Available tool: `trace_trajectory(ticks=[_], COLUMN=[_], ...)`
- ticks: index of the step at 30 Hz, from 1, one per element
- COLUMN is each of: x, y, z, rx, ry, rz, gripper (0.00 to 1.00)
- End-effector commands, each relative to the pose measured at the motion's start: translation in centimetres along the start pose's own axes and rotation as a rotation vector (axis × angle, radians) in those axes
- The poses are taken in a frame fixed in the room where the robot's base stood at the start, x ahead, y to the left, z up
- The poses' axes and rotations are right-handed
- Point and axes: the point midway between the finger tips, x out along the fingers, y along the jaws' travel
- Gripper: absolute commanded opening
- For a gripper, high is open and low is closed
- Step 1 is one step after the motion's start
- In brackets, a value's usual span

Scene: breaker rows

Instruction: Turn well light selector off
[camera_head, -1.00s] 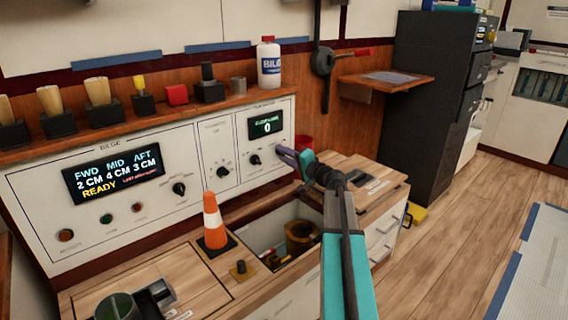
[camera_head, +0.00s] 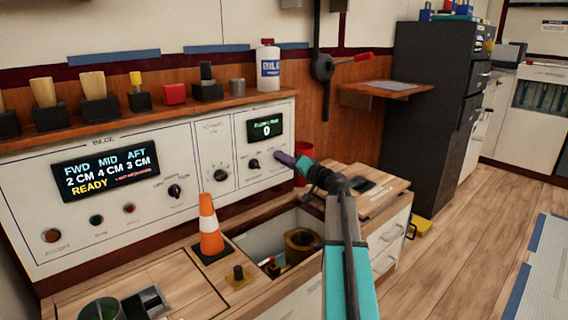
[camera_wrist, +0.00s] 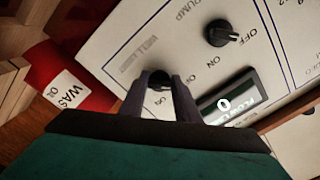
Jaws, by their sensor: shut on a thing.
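In the wrist view, my gripper (camera_wrist: 160,88) is shut on a small black selector knob (camera_wrist: 159,80), one finger on each side. A second black knob (camera_wrist: 221,33) with OFF and ON marks sits apart from the fingers. In the head view, my gripper (camera_head: 281,157) is at the right end of the panel, right of that second knob (camera_head: 254,164), and hides the held knob.
A small display (camera_head: 265,129) reading 0 is above the knobs. A red container (camera_wrist: 60,80) stands close beside the panel end. An orange cone (camera_head: 210,228) and an open hatch (camera_head: 262,236) are on the counter below.

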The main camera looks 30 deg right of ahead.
Motion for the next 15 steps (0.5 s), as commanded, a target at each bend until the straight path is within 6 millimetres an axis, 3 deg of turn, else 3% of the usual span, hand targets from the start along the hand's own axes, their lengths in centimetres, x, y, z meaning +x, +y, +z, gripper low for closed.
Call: trace_trajectory(ticks=[9,10,12,15], x=[0.06,0.07,0.06,0.05], y=[-0.11,-0.11,-0.11,-0.09], z=[0.15,0.15,0.14,0.10], rx=[-0.004,-0.004,-0.003,-0.003], ry=[-0.004,-0.004,-0.004,-0.003], rz=[-0.002,-0.002,-0.002,-0.001], gripper=[0.07,0.34,0.46,0.47])
